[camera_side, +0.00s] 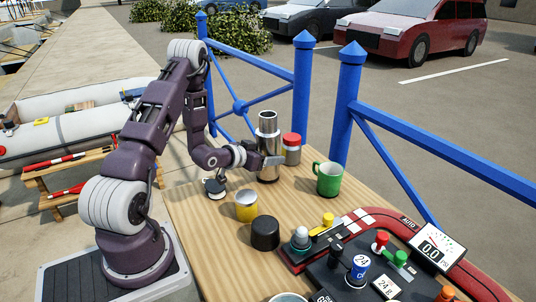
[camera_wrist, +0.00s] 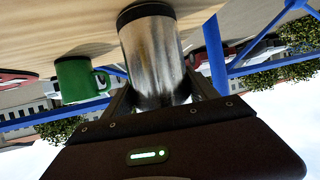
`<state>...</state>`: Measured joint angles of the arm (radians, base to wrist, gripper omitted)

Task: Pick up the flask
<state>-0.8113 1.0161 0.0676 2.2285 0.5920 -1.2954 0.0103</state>
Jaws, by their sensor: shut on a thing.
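The flask (camera_side: 268,135) is a tall silver metal cylinder with a dark band, upright at the far side of the wooden table in the side view. My gripper (camera_side: 262,163) reaches it from the left, with its fingers around the lower body. In the wrist view the flask (camera_wrist: 153,62) sits between the two fingers (camera_wrist: 158,98), and its dark end points toward the table. My gripper is shut on it. I cannot tell whether the flask's base touches the table.
A green mug (camera_side: 328,179) stands right of the flask, and a red-lidded jar (camera_side: 291,148) just behind it. A yellow cup (camera_side: 246,206) and a black cylinder (camera_side: 265,233) stand in front. A control panel (camera_side: 350,262) fills the near right. Blue railings (camera_side: 300,90) run behind the table.

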